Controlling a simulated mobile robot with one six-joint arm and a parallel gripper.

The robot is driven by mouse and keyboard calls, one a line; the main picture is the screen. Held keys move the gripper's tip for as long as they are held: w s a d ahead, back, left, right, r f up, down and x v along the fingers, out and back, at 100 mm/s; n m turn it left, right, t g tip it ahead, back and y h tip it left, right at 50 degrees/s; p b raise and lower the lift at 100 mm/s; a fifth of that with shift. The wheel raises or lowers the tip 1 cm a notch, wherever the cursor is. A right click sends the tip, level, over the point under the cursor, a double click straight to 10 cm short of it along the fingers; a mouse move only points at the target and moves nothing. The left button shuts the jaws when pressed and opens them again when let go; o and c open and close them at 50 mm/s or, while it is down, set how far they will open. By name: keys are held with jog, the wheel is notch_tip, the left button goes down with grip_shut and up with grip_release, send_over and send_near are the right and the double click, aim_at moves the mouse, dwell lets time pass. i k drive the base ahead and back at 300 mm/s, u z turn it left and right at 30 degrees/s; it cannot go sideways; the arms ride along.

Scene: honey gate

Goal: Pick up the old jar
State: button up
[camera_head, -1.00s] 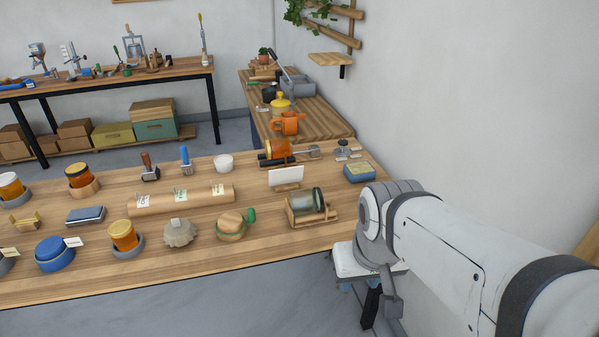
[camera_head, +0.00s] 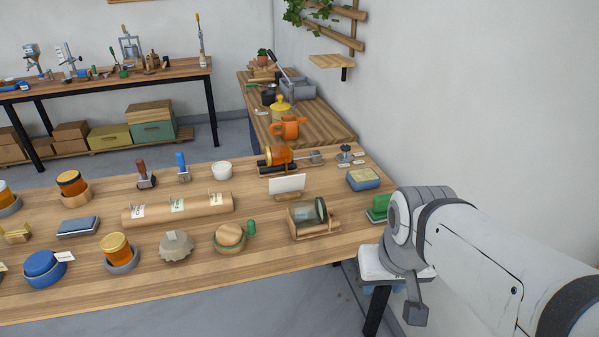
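A greenish glass jar (camera_head: 312,211) lies on its side in a wooden cradle (camera_head: 318,234) near the table's front right edge. It looks empty. Amber jars with yellow lids stand in round holders farther left: one at the front (camera_head: 117,247) and one behind it (camera_head: 72,183). Another amber jar (camera_head: 280,155) lies tilted on a dark stand at the back. No label tells me which jar is the old one. My arm comes in from the right, and its end hangs beyond the table's right edge, apart from all the jars. My gripper's fingers cannot be made out.
A white card (camera_head: 287,184) stands just behind the cradle. The front strip of table is clear.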

aim_at(309, 212)
jog(key=i, duration=0.85)
jog(key=z, duration=0.05)
